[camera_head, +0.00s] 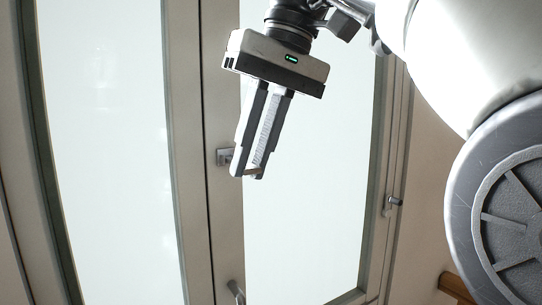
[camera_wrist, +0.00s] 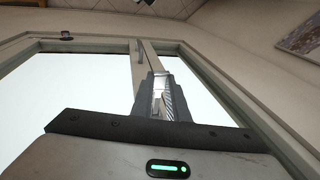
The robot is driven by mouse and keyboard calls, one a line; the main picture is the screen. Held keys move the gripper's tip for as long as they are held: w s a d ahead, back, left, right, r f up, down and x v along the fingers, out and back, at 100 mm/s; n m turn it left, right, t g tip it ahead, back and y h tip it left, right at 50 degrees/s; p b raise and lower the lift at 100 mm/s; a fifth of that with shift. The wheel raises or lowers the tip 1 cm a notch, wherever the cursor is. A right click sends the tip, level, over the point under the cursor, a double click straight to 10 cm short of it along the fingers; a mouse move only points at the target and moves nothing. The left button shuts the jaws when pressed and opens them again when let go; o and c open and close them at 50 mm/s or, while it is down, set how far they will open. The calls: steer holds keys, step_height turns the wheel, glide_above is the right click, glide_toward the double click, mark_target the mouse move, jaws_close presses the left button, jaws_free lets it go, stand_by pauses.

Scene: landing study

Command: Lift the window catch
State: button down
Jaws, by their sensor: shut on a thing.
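The tall window (camera_head: 300,190) has pale panes in light frames. A small grey metal window catch (camera_head: 224,157) sits on the frame post between two panes, its base showing just left of my fingers. My gripper (camera_head: 250,174) comes down from above, and its fingertips are shut on the catch's lever, which is mostly hidden between them. How far the lever is turned cannot be told.
Another metal handle (camera_head: 390,205) is on the right frame, and a further one (camera_head: 236,290) is low on the middle post. My arm fills the upper right of the head view. A brown wooden edge (camera_head: 456,288) shows at lower right. The glass before my gripper is clear.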

steer(key=c, duration=1.7)
jaws_free()
steer(key=shift+s+r, duration=0.1)
